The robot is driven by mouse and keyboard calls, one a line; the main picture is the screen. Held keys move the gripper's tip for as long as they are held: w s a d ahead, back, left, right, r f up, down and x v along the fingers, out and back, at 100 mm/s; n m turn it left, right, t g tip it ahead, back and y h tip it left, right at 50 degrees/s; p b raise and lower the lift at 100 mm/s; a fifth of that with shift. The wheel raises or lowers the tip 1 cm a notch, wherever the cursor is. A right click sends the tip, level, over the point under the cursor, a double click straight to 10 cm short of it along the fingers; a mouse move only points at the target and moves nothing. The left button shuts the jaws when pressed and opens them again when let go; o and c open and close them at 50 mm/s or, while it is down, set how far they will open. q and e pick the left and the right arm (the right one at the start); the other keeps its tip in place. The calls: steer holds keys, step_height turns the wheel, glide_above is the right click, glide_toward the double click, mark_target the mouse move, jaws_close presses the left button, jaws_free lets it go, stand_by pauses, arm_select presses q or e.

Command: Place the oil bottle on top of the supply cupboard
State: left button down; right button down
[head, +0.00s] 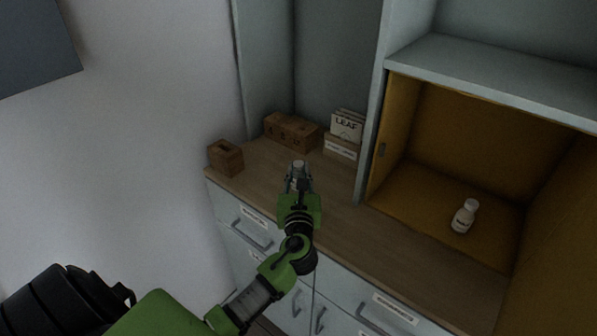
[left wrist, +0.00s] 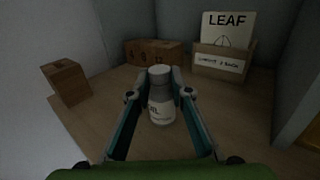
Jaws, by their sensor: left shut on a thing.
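My left gripper (head: 299,182) is over the wooden top (head: 350,222) of a pale cabinet with drawers. It is shut on a small white bottle with a grey band (head: 298,167). In the left wrist view the fingers (left wrist: 161,78) clasp the bottle (left wrist: 162,112) from both sides. Its label is partly hidden and ends in "IL". The bottle is upright; I cannot tell whether its base touches the wood. A grey-blue cupboard with an ochre inside (head: 480,72) stands at the right. Which unit is the supply cupboard is not readable. My right gripper is not in view.
Wooden boxes (head: 226,157) (head: 291,132) and a box of LEAF cards (head: 342,146) stand at the back of the wooden top. The cupboard's upright side (head: 373,130) bounds the space at right.

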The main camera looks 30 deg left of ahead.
arm_select(q)
steer(key=shift+f, duration=0.15)
steer(key=c, duration=1.8)
jaws_free()
steer(key=shift+c, duration=0.2)
steer(key=shift+r, duration=0.3)
steer(key=b+v, duration=0.1)
steer(key=v, duration=1)
steer(key=shift+s+d+f+b, duration=0.15)
steer(key=shift+f+b, duration=0.05)
steer(key=shift+b, duration=0.15)
steer(key=shift+s+d+r, duration=0.1)
steer(key=shift+s+d, duration=0.1)
steer(key=shift+s, duration=0.05)
